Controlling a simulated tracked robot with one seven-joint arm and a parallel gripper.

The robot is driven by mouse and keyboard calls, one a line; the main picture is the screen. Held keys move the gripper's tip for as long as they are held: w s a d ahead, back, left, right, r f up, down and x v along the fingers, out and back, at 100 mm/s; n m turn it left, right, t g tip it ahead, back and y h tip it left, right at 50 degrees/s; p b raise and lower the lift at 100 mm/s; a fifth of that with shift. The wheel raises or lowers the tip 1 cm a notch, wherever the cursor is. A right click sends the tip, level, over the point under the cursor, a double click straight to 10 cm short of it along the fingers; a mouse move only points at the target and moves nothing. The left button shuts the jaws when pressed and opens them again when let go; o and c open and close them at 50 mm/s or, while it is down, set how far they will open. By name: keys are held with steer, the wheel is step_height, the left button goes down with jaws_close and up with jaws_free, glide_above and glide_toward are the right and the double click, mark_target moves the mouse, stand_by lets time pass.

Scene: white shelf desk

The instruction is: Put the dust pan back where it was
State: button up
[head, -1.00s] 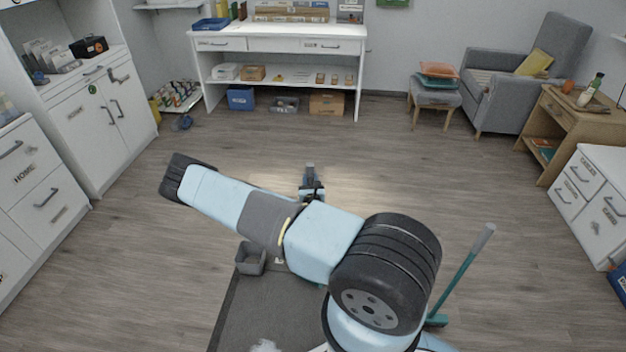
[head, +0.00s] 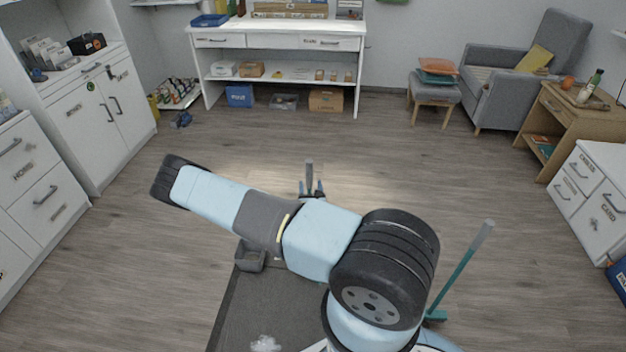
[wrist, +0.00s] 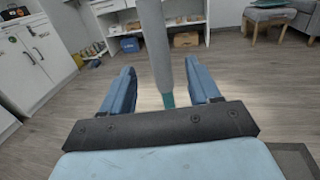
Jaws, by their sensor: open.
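A grey handle (head: 309,175) stands upright at my gripper (head: 311,188) in the head view. My gripper is open, with one finger on each side of it. The wrist view shows the grey handle (wrist: 154,45) rising between the spread fingers (wrist: 160,88), with gaps on both sides and a teal part (wrist: 168,100) lower down. It looks like the dust pan's handle. A grey open box-like scoop (head: 250,257) on the floor, left of my arm, may be its pan. My arm hides whether they join.
A teal broom-like tool (head: 463,268) leans at right near my base. A white clump (head: 265,343) lies on the dark mat (head: 235,320). A white shelf desk (head: 275,50), cabinets (head: 105,110) and an armchair (head: 510,85) stand around the room. The middle floor is clear.

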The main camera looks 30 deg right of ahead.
steer(key=v, duration=0.6)
step_height(320, 180, up, 16)
steer(key=d+m+g+h, duration=0.2)
steer(key=m+g+h, duration=0.4)
steer(key=m+h, duration=0.45)
steer(key=s+d+r+m+g, duration=0.1)
steer(key=s+r+m+g, duration=0.2)
steer(key=r+m+g, duration=0.35)
steer(key=s+d+r+m+g, duration=0.1)
steer(key=s+r+m+g, duration=0.3)
steer(key=r+m+g, duration=0.25)
steer(key=s+a+r+m+t+y, duration=0.4)
steer(key=s+a+r+y, duration=0.4)
steer(key=r, duration=0.5)
steer(key=s+a+r+m+t+y, duration=0.3)
steer(key=s+a+r+y, duration=0.5)
steer(key=s+r, duration=0.3)
steer(key=shift+a+r+m+t+y, duration=0.3)
steer(key=shift+r+m+t+y, duration=0.15)
steer(key=shift+r+y, duration=0.4)
